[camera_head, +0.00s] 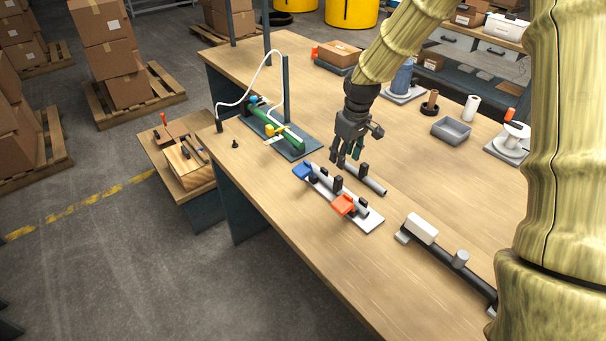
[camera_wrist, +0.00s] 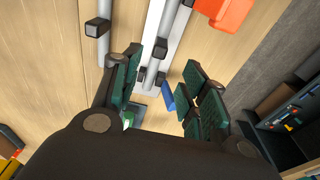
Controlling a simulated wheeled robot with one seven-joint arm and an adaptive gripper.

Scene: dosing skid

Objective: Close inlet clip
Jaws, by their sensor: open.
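A white base plate (camera_head: 367,224) on the bench carries a grey pipe with black holders, a blue clip (camera_head: 302,171) at its far left end and an orange clip (camera_head: 343,205) nearer its right end. Both stick out sideways; I cannot tell which is the inlet clip. My gripper (camera_head: 348,162) is open and empty, above the bench just behind the plate's blue end. In the wrist view its fingers (camera_wrist: 162,92) stand apart. The blue clip (camera_wrist: 168,96) shows between them, partly hidden by the right finger, and the orange clip (camera_wrist: 224,12) lies at the top.
A loose grey rod (camera_head: 367,180) with black blocks lies just behind the plate. A black pipe (camera_head: 456,260) with a white block lies to the right. The bench front edge is close to the plate.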

